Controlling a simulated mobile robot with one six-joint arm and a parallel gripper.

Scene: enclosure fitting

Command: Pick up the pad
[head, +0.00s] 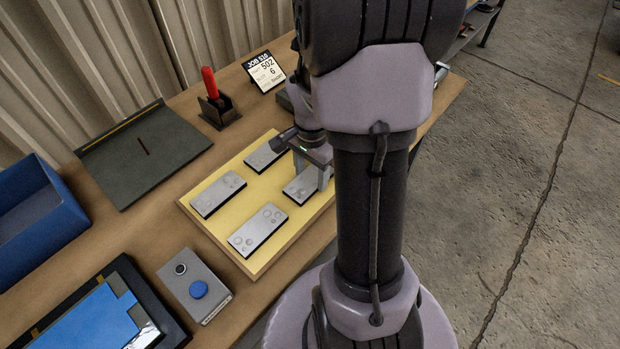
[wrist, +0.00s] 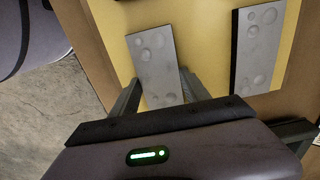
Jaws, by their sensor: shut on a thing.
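Grey pads with round raised dots lie on a yellow board (head: 222,231). My gripper (head: 313,172) is over the right-hand pad (head: 300,186), which the arm partly covers. In the wrist view my gripper (wrist: 160,88) has its fingers on both sides of this pad (wrist: 153,58), shut on it. The pad sits tilted against its neighbour (wrist: 257,48). I cannot tell whether it is clear of the board. Three other pads lie flat: one at the left (head: 218,194), one at the front (head: 258,229) and one at the back (head: 265,155).
A control box with a blue button (head: 198,289), a tablet (head: 100,318) and a blue bin (head: 35,212) stand left of the board. A dark green plate (head: 145,155), a red-handled tool in a holder (head: 210,85) and a job card (head: 264,72) are behind.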

